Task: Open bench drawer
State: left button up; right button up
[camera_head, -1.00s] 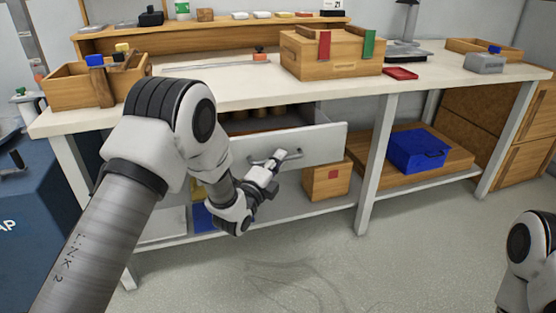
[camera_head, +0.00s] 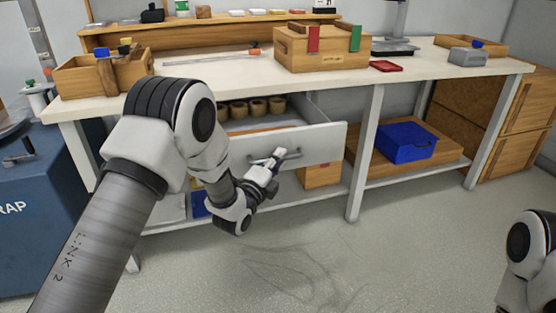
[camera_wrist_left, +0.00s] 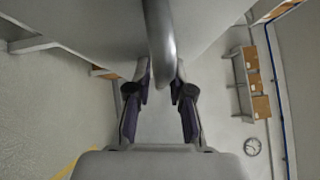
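The bench drawer (camera_head: 315,146) hangs under the bench top and is pulled out, showing several brown cylinders (camera_head: 258,107) inside. Its grey bar handle (camera_head: 290,155) is on the front panel. My left gripper (camera_head: 277,156) is at this handle. In the left wrist view the handle (camera_wrist_left: 160,40) comes down between the two fingertips (camera_wrist_left: 163,82), which are closed in around it. The left part of the drawer is hidden behind my left arm. My right gripper is out of view; only part of my right arm shows at the lower right.
The bench top (camera_head: 215,78) carries a wooden box (camera_head: 315,55) and a tool caddy (camera_head: 80,80). A blue case (camera_head: 407,145) and a wooden box (camera_head: 318,176) sit on the lower shelf. A blue bin (camera_head: 45,210) stands at left. The floor in front is clear.

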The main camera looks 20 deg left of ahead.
pick_arm(q)
jog(key=v, duration=1.2)
jog(key=shift+f, duration=0.1)
jog(key=s+f+n+g, duration=0.1)
jog(key=s+f+g, duration=0.4)
jog(key=f, duration=1)
jog(key=s+a+f+n+g+y, duration=0.1)
jog(key=s+f+n+g+y, duration=0.1)
jog(key=s+f+n+g, duration=0.55)
jog(key=s+f+n+g+y, duration=0.1)
jog(key=s+f+n+g, duration=0.3)
jog(key=s+f, duration=0.75)
jog(key=s+a+r+n+g, duration=0.1)
jog(key=s+r+n+g, duration=0.1)
jog(key=s+n, duration=0.7)
notch_tip(320, 180, up, 27)
jog(key=s+p, duration=0.1)
jog(key=p, duration=2.6)
jog(key=shift+n+y, duration=0.35)
jog(key=shift+y, duration=0.05)
